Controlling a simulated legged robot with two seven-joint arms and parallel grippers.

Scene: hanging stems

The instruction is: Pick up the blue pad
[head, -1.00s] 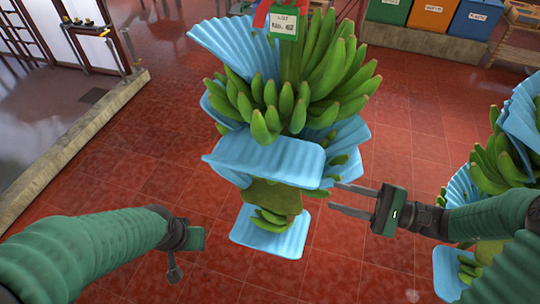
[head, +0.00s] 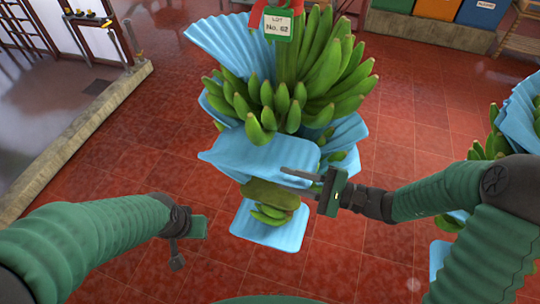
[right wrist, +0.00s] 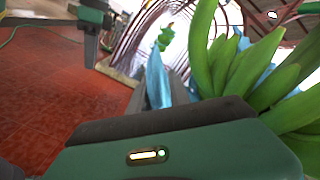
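Several ribbed blue pads hang among green bananas on the near stem. The blue pad at its middle (head: 240,157) juts out toward the left, and its right end is by my right gripper. My right gripper (head: 283,179) has its two dark fingers apart, one above the other, at that pad's right edge. In the right wrist view a blue pad (right wrist: 157,80) shows between the fingers; whether they touch it I cannot tell. My left gripper (head: 192,228) is at the lower left, away from the stem; its fingers are not clear.
Green bananas (head: 325,75) crowd above the pad, with a lot tag (head: 278,25) at the top. Another blue pad (head: 268,228) hangs below. A second stem (head: 490,150) hangs at right. The red tiled floor (head: 130,165) is open at left.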

